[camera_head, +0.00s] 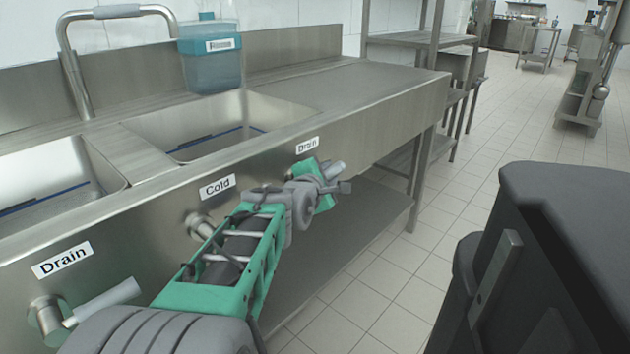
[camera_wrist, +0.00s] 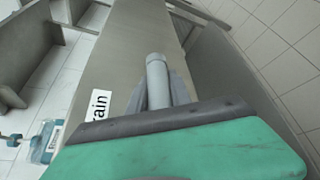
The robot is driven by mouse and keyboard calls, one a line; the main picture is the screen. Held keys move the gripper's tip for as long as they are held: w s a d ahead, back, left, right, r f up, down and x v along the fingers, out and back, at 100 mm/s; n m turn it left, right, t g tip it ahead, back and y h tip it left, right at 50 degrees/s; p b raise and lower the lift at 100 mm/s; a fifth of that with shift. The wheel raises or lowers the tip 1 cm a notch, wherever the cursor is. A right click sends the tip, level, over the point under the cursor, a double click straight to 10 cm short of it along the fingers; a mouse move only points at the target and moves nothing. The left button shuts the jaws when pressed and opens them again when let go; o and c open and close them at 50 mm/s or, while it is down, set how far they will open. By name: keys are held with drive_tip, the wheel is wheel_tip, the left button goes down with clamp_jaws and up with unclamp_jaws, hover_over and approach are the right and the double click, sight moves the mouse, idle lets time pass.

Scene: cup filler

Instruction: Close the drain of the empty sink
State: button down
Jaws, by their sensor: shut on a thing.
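A light grey drain handle (camera_head: 334,169) sits on the counter front below the right Drain label (camera_head: 307,145), by the right basin (camera_head: 205,138). My gripper (camera_head: 326,183) is shut on this handle. In the wrist view the round handle (camera_wrist: 157,74) stands between my two grey fingers (camera_wrist: 158,96), its end past them. A second drain handle (camera_head: 105,300) is at the left below another Drain label (camera_head: 62,259), by the left basin (camera_head: 50,185). Both basins show a dark blue line along their inner walls. The drain openings are hidden.
A Cold label (camera_head: 217,187) with a knob (camera_head: 200,224) is between the drains, close to my arm. A faucet (camera_head: 75,60) and a blue dispenser (camera_head: 211,62) stand behind the basins. A lower shelf (camera_head: 370,215) is under the counter.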

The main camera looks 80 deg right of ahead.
drive_tip(key=shift+s, duration=0.1)
drive_tip(key=c, duration=1.5)
unclamp_jaws()
drive_tip(key=shift+r, duration=0.1)
drive_tip(key=p+v, duration=0.2)
drive_tip(key=v, duration=0.5)
drive_tip(key=shift+a, duration=0.4)
